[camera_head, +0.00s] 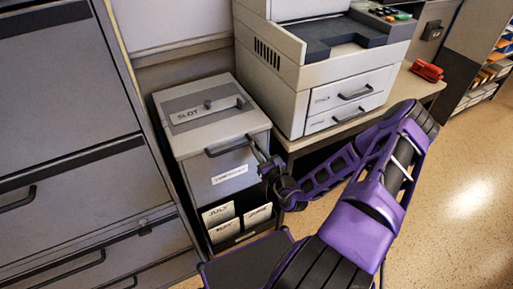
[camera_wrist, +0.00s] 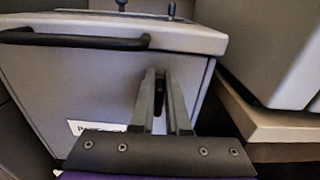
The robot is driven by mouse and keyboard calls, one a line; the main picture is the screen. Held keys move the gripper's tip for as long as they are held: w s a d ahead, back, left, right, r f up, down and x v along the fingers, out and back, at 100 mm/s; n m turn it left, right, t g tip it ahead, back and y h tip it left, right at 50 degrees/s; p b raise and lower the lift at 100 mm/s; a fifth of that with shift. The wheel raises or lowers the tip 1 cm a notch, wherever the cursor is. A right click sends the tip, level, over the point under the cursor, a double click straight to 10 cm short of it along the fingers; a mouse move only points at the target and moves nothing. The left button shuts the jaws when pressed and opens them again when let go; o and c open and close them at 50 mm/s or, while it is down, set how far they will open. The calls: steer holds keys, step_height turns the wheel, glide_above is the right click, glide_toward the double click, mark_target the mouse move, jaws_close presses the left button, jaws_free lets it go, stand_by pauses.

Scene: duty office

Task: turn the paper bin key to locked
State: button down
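The paper bin (camera_head: 185,143) is a grey box with a SLOT plate on its lid, a dark front handle (camera_head: 229,147) and a white label. It also fills the middle of the wrist view (camera_wrist: 85,85). My gripper (camera_head: 254,147) is at the upper right of the bin's front face. In the wrist view its two grey fingers (camera_wrist: 164,76) point at that face, a narrow gap between them. A small dark part, perhaps the key (camera_wrist: 159,97), shows in the gap. The fingers mostly hide it, so its turn angle and any grip on it are unclear.
A large grey machine (camera_head: 300,75) stands on a counter (camera_head: 430,90) right of the bin, close to my gripper. Grey drawer cabinets (camera_head: 65,110) stand on the left. A red stapler-like object (camera_head: 427,71) lies on the counter. Open floor (camera_head: 450,180) is at right.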

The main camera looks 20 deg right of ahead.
steer(key=shift+r+m+p, duration=0.1)
steer(key=shift+m+p, duration=0.2)
steer(key=m+p, duration=0.2)
steer(key=shift+d+m, duration=0.25)
steer(key=shift+m, duration=0.05)
steer(key=shift+d+f+m+p, duration=0.2)
steer(key=shift+f+m+p, duration=0.2)
steer(key=shift+m, duration=2.05)
steer(key=shift+d+f+m+p, duration=0.25)
steer(key=shift+m+p, duration=0.2)
steer(key=shift+m, duration=1.95)
steer(key=shift+d+f+m+p, duration=0.2)
steer(key=shift+f+m+p, duration=0.2)
steer(key=shift+m, duration=2.05)
steer(key=c, duration=0.9)
jaws_free()
